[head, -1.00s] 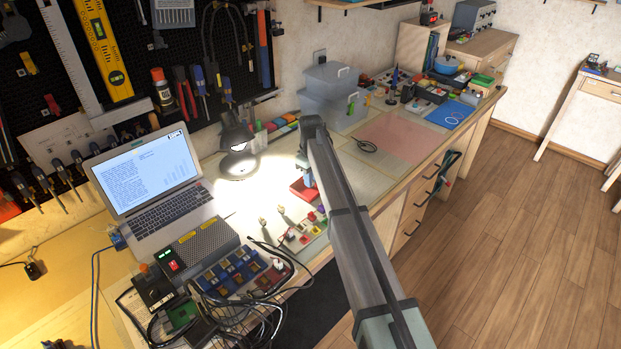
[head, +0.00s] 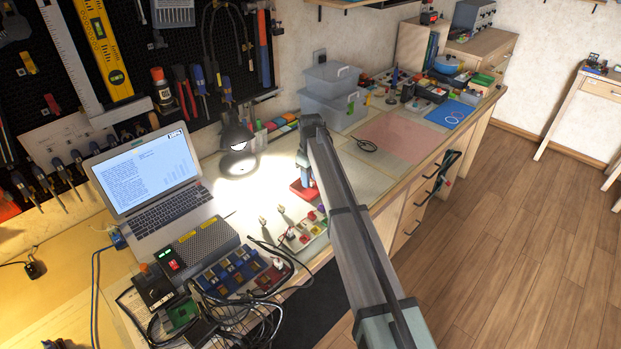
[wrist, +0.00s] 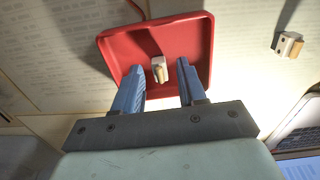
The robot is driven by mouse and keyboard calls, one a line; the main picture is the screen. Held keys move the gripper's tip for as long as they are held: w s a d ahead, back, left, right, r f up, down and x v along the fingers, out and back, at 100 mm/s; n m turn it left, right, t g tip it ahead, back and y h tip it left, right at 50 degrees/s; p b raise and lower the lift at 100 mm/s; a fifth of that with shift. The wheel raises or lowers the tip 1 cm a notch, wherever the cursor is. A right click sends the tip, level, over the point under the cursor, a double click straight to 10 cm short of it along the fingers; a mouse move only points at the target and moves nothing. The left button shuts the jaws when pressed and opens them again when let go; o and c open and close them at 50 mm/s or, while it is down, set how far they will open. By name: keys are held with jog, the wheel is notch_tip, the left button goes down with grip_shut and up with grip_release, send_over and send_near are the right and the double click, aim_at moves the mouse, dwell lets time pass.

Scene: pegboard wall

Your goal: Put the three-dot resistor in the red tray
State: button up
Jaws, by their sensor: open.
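The red tray (wrist: 195,28) lies under my gripper in the wrist view, and its edge also shows in the head view (head: 300,193). A small pale block with a tan side (wrist: 159,69) is inside the tray, between my fingers with gaps on both sides. It looks like a resistor part, but no dots can be made out. My gripper (wrist: 160,75) is open over the tray, its blue fingers either side of the block. In the head view my arm hides much of the tray. A similar pale part (wrist: 289,44) lies outside the tray, to its right in the wrist view.
Two small pale parts (head: 281,209) stand on the lit bench left of the tray in the head view.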

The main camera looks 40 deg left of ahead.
notch_tip(320, 180, up, 12)
dwell(0.5)
